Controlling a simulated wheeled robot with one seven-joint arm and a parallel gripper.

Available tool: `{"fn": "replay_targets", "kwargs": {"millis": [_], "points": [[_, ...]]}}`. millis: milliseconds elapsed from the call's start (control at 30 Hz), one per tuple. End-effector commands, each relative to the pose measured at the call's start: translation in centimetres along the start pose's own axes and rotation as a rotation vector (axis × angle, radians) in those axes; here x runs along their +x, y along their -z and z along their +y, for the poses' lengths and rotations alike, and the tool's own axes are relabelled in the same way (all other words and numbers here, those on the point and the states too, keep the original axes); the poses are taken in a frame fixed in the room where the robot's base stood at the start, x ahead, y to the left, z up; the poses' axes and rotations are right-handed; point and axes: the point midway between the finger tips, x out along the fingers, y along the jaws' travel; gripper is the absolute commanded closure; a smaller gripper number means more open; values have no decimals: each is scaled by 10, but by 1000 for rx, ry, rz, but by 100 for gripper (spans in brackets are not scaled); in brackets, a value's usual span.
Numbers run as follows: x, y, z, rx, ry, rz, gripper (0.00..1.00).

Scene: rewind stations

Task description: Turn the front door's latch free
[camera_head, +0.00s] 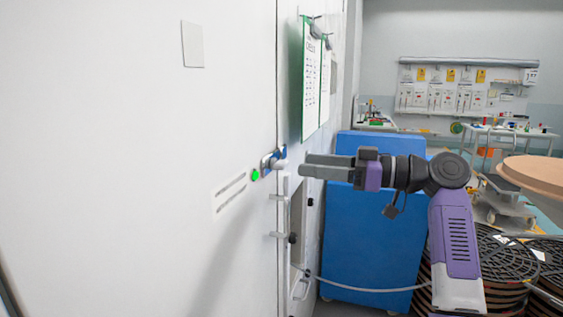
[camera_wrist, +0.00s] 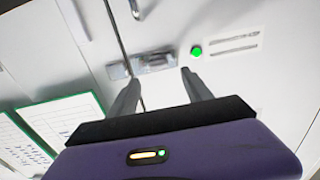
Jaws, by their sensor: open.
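The front door (camera_head: 130,150) is a large flat white panel at the left of the head view. Its latch (camera_head: 273,160) is a small metal and blue piece at the door's edge, across the seam. In the wrist view the latch (camera_wrist: 143,64) is a grey plate with a small raised part, just beyond the fingertips. My gripper (camera_head: 303,166) points at the latch from the right, with a small gap between. The wrist view shows my gripper (camera_wrist: 158,77) open and empty, its fingers apart with the latch ahead between them.
A green round dot (camera_head: 255,175) sits beside the latch on the door. A vertical handle bar (camera_head: 284,215) is below it. Green-framed sheets (camera_head: 311,80) hang above. A blue cabinet (camera_head: 370,245) stands behind my arm, with stacked dark reels (camera_head: 505,260) at right.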

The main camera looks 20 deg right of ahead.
Motion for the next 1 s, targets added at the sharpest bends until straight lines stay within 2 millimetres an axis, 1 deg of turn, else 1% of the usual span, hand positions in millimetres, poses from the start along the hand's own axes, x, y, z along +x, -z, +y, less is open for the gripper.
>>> {"fn": "replay_targets", "kwargs": {"millis": [167, 400, 500, 667, 900, 967, 1000], "points": [[21, 1, 0, -1, 0, 1, 42], [57, 1, 0, -1, -2, 0, 42], [68, 1, 1, 0, -3, 1, 42], [75, 0, 2, -1, -5, 2, 42], [76, 0, 2, -1, -6, 2, 42], [76, 0, 2, -1, -6, 2, 52], [76, 0, 2, -1, -6, 2, 60]]}}
